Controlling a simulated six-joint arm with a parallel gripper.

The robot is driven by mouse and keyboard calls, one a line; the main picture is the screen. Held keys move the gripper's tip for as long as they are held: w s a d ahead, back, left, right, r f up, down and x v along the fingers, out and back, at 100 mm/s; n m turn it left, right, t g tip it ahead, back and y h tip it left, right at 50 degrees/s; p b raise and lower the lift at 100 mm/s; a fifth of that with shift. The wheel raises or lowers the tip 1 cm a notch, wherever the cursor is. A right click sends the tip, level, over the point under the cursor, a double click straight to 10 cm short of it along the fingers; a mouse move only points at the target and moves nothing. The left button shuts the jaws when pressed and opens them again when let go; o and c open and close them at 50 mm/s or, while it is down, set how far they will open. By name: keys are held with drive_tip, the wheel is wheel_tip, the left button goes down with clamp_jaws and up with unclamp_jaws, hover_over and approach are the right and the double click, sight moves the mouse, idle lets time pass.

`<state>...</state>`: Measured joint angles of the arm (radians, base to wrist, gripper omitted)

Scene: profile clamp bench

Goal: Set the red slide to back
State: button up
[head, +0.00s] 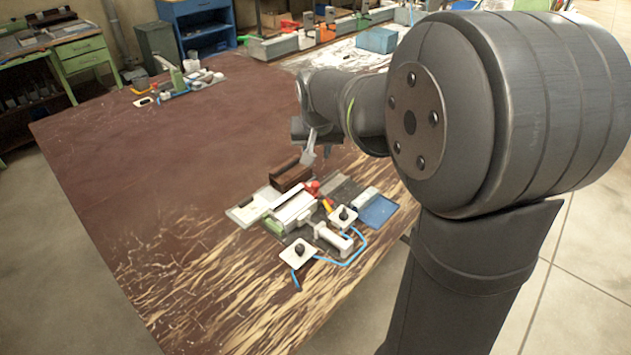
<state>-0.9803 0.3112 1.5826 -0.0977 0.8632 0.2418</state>
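A small red part (312,188), which looks like the red slide, sits at the far side of the clamp fixture (294,211) on the table. Its exact position along its travel is too small to tell. My gripper (309,157) points down just above and beyond the red part, close to a brown block (290,176). One light grey finger shows clearly. I cannot tell whether the fingers are apart, or whether they touch anything.
Around the fixture are a yellow part (327,206), two white plates with black knobs (299,253) (343,216), a blue plate (378,211) and a blue hose (345,262). The worn brown table (160,200) is clear to the left. Another fixture (183,82) stands far back.

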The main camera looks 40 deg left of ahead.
sight(315, 184)
drive_tip(key=x, duration=1.6)
drive_tip(key=shift+w+f, duration=0.1)
drive_tip(key=shift+f, duration=0.15)
